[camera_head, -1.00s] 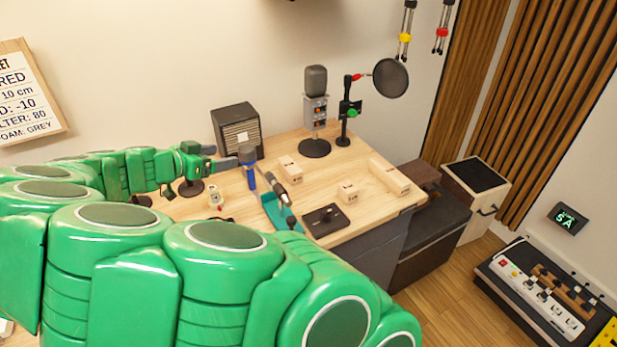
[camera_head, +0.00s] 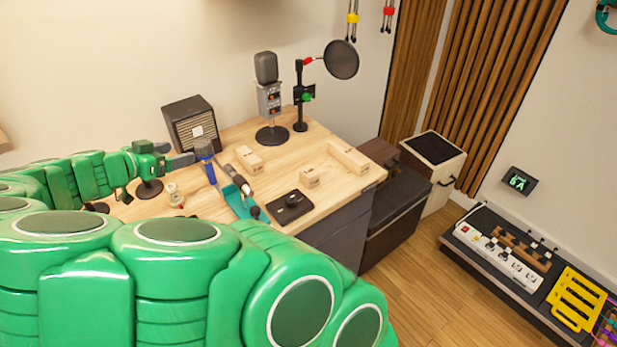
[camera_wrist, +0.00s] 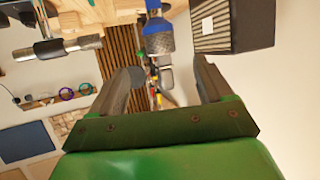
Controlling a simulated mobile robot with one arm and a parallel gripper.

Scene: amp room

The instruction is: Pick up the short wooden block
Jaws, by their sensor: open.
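Three pale wooden blocks lie on the wooden desk (camera_head: 235,135) in the head view. The smallest block (camera_head: 309,178) is near the front right, apart from the others. A medium block (camera_head: 249,159) lies left of it and a long block (camera_head: 348,156) lies to its right, near the desk's right edge. My gripper (camera_head: 184,158) is open and empty over the left part of the desk, well away from the small block. In the wrist view my gripper (camera_wrist: 165,70) shows two spread grey fingers with nothing held between them.
A blue microphone (camera_head: 206,160) stands close to my fingers, with a dark speaker (camera_head: 190,124) behind. A teal tray (camera_head: 240,198) and a black pedal-like box (camera_head: 289,206) are left of the small block. A tall microphone (camera_head: 268,98) and pop filter (camera_head: 341,60) stand at the back.

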